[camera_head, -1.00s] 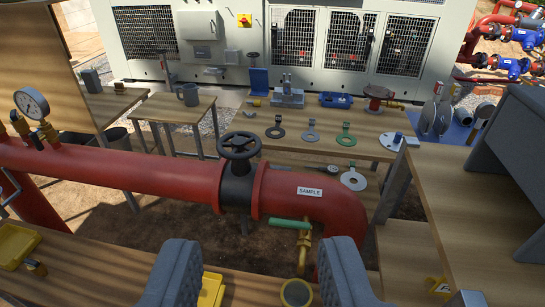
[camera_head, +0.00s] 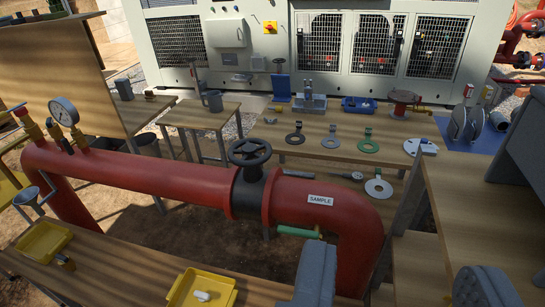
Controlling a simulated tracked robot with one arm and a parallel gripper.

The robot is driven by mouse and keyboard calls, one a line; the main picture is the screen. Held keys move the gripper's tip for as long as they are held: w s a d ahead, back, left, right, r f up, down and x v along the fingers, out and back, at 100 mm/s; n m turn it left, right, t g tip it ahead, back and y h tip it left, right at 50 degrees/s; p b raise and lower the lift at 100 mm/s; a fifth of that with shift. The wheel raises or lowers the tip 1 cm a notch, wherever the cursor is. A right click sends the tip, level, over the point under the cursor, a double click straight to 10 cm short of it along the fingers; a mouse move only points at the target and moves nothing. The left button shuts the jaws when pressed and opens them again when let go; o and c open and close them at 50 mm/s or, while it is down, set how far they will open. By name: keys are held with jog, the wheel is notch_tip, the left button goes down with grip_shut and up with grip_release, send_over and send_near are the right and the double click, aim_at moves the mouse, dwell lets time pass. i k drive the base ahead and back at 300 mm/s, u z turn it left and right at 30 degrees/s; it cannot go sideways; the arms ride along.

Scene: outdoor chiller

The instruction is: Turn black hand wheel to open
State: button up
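The black hand wheel (camera_head: 250,152) sits upright on top of a black valve body (camera_head: 247,192) in the red pipe (camera_head: 150,172), near the middle of the picture. Its rim and spokes show clearly, and nothing touches it. My gripper (camera_head: 400,284) is at the lower right, with its two grey padded fingers wide apart and nothing held between them. It is nearer to me than the wheel and to its right in the picture. The lower parts of the fingers are cut off by the picture edge.
A pressure gauge (camera_head: 63,111) stands on the pipe's left end. A green-handled valve (camera_head: 298,232) hangs under the bend by the SAMPLE label. Yellow trays (camera_head: 45,240) lie on the front bench. A wooden bench (camera_head: 490,220) stands at right. The space above the wheel looks clear.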

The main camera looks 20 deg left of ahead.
aim_at(250, 151)
jog(key=i, duration=0.95)
jog(key=u, duration=0.05)
